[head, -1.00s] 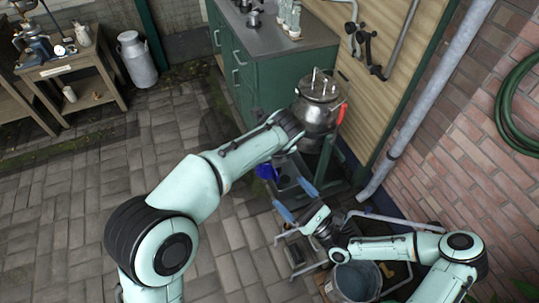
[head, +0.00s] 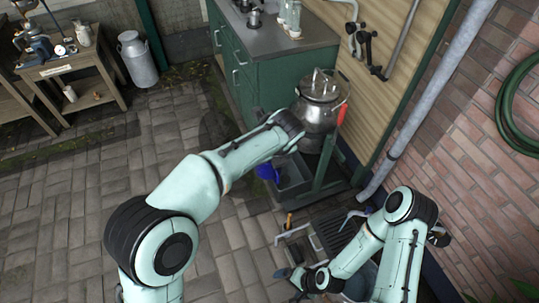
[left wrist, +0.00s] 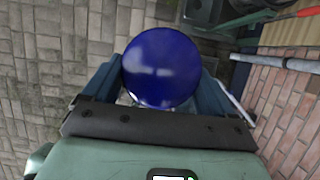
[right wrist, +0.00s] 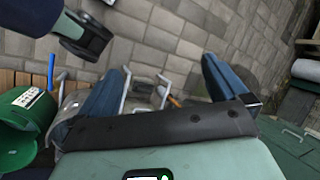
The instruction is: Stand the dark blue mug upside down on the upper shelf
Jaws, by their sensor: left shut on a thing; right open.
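The dark blue mug (head: 267,172) is held by my left gripper, below the left wrist in the head view. The wrist hides most of that gripper there. In the left wrist view the mug (left wrist: 158,68) shows a round, closed blue face between the two fingers of my left gripper (left wrist: 160,85). Its handle cannot be made out there. My right gripper (head: 292,284) is open and empty, low in the head view; its spread fingers show in the right wrist view (right wrist: 168,85). I cannot clearly pick out the upper shelf in these frames.
A steel churn (head: 318,112) with a red-handled part stands on a green frame beside my left wrist. A grey bin (head: 294,176) sits beneath, behind the mug. A green cabinet (head: 240,75) stands beyond. A brick wall (head: 470,150) closes the right.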

